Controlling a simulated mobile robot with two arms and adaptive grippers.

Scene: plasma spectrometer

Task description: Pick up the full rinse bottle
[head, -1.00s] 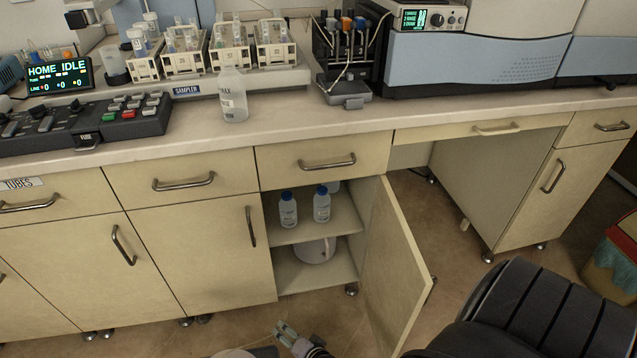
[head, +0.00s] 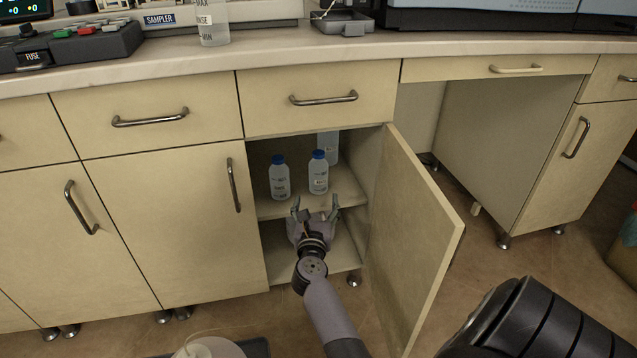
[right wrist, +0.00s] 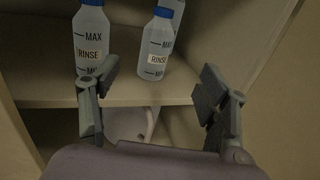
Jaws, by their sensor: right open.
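Two blue-capped bottles stand upright on the upper shelf of the open cabinet: a left one (head: 279,180) and a right one (head: 318,175). Both also show in the right wrist view, the left bottle (right wrist: 90,35) and the right bottle (right wrist: 155,48), with RINSE and MAX markings. A third bottle (head: 331,147) stands partly hidden behind the right one. Their fill levels are hard to tell. My right gripper (head: 316,206) is open and empty in front of the shelf edge, just short of the right bottle. In the right wrist view the right bottle lies between its fingers (right wrist: 160,82). My left gripper is not in view.
The cabinet door (head: 420,235) stands open on the right, beside my right arm. The shelf (head: 340,188) has free room in front of the bottles. Another RINSE bottle (head: 213,25) stands on the counter (head: 270,50). A pale container sits on the lower shelf, mostly hidden.

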